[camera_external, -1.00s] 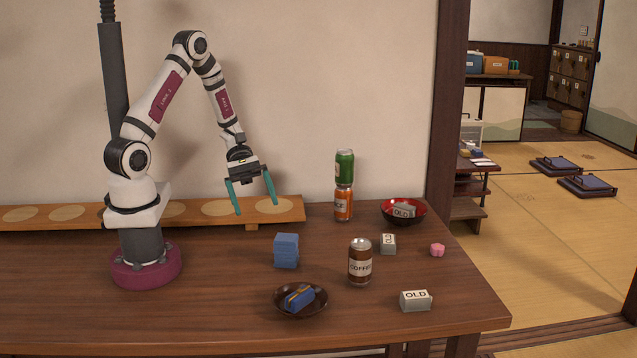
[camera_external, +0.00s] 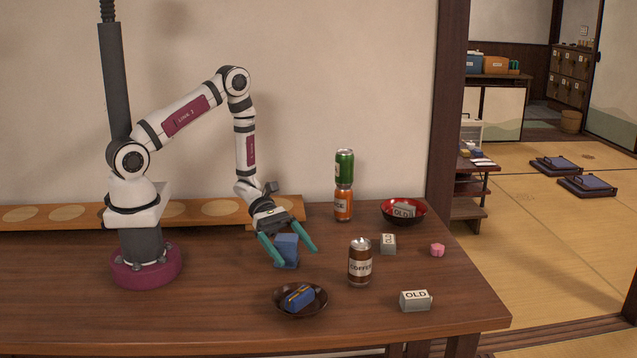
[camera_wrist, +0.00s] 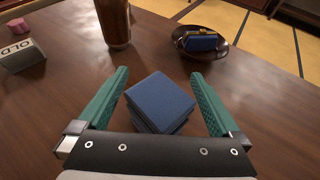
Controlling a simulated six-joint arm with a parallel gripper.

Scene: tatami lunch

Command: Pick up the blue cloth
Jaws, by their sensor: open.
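The blue cloth (camera_external: 287,248) is a folded, block-like stack on the wooden table, left of the coffee can. In the wrist view the cloth (camera_wrist: 160,101) lies between the two teal fingers, apart from both. My gripper (camera_external: 287,257) is open and tilted down, with one finger on each side of the cloth. The gripper (camera_wrist: 161,78) also shows in the wrist view, its jaws wide and empty. In the external view the gripper partly covers the cloth's top.
A brown coffee can (camera_external: 360,263) stands right of the cloth. A dark bowl (camera_external: 318,309) with a blue and yellow item is in front.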

